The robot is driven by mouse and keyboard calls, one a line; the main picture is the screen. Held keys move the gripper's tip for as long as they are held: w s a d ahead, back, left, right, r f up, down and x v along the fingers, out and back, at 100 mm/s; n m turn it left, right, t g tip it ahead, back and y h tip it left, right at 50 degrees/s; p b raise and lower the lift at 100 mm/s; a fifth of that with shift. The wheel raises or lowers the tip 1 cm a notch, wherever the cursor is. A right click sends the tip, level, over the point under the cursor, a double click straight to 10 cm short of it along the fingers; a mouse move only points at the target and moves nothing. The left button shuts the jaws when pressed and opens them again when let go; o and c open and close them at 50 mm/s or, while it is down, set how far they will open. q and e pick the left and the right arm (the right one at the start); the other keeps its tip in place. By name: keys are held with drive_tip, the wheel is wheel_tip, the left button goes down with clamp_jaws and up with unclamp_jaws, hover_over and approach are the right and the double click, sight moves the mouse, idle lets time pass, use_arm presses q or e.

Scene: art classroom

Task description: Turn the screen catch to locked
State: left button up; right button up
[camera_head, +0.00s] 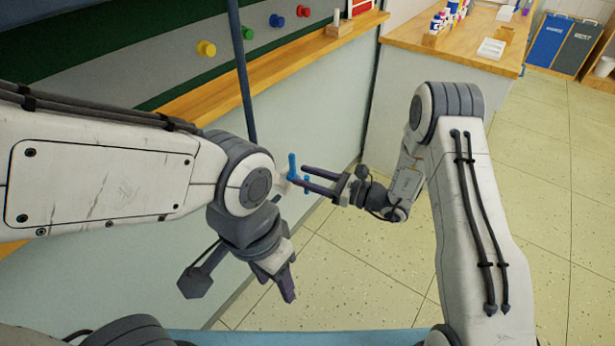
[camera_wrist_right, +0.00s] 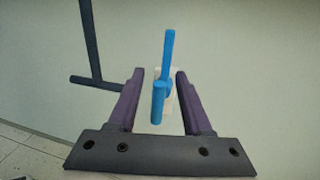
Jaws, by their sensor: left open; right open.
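The screen catch is a bright blue handle (camera_head: 292,166) on a small white plate on the pale panel. In the right wrist view the blue handle (camera_wrist_right: 168,52) has one upright bar and a nearer blue piece low in front. My right gripper (camera_head: 298,177) is open at the catch. Its two purple fingers lie left and right of the blue handle, with gaps visible on both sides in the right wrist view (camera_wrist_right: 160,73). My left gripper (camera_head: 287,288) is open and empty, hanging low above the floor, away from the catch.
A dark pole (camera_head: 242,75) stands left of the catch; its foot shows in the right wrist view (camera_wrist_right: 95,82). A wooden ledge (camera_head: 275,68) runs above the panel, with coloured knobs (camera_head: 206,48) behind. A wooden-topped counter (camera_head: 463,50) stands at the back right. The floor right is clear.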

drive_tip(key=shift+a, duration=0.1)
clamp_jaws()
idle(1.4)
